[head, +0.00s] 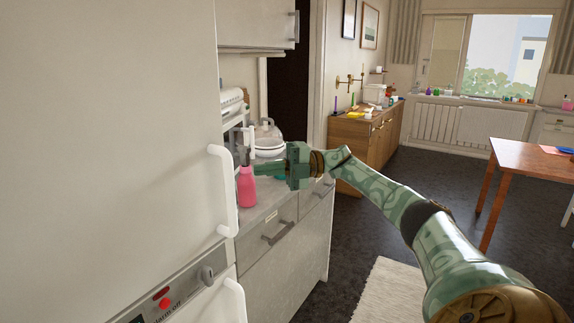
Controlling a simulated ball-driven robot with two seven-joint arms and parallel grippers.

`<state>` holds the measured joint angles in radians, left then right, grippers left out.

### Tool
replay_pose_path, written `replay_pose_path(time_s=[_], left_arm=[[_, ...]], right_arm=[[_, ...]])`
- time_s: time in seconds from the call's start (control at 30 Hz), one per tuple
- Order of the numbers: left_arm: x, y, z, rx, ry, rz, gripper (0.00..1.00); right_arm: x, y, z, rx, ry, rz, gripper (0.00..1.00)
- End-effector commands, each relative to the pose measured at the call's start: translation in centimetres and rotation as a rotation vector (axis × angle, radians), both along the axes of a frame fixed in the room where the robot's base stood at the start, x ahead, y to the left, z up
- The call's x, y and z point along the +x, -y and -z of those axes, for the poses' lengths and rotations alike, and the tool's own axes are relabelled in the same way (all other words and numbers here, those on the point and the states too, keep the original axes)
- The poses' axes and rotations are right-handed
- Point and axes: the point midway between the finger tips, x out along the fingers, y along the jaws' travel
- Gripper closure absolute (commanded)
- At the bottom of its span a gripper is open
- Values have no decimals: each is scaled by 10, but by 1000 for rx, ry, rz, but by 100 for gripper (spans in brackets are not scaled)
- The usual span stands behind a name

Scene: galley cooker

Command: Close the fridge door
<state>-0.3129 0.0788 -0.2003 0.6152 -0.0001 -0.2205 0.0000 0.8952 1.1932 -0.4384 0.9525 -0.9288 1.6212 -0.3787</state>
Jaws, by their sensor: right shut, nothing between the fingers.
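The white fridge fills the left side of the head view. Its large upper door (110,150) has a white vertical handle (222,190) near its right edge. Below that door is a grey control panel (180,290) with a red button and a knob. A lower white door with its own handle (235,300) shows at the bottom. I cannot tell whether either door stands ajar. My right gripper (258,171) is shut and empty, pointing left, to the right of the upper handle and apart from it in the picture. My left gripper is not in view.
A pink bottle (246,187) stands on the counter (270,200), close to my right gripper in the picture. Drawers (280,232) are below. A wooden sideboard (365,150) and a table (525,160) stand farther back. Dark floor (430,180) between them is clear; a pale rug (385,290) lies nearer.

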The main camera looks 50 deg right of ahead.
Motion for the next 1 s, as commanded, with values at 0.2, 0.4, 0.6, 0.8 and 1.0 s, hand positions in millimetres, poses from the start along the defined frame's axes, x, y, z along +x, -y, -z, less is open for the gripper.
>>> replay_pose_path(time_s=[0.2,0.4,0.6,0.8,1.0], left_arm=[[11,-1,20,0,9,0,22],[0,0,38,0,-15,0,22],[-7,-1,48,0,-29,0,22],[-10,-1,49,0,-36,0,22],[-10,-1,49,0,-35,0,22]], right_arm=[[-2,33,5,0,1,3,100],[-5,56,6,-2,1,2,100],[-9,68,3,-1,0,1,100],[-11,71,1,1,-1,0,100],[-11,71,0,1,-1,0,100]])
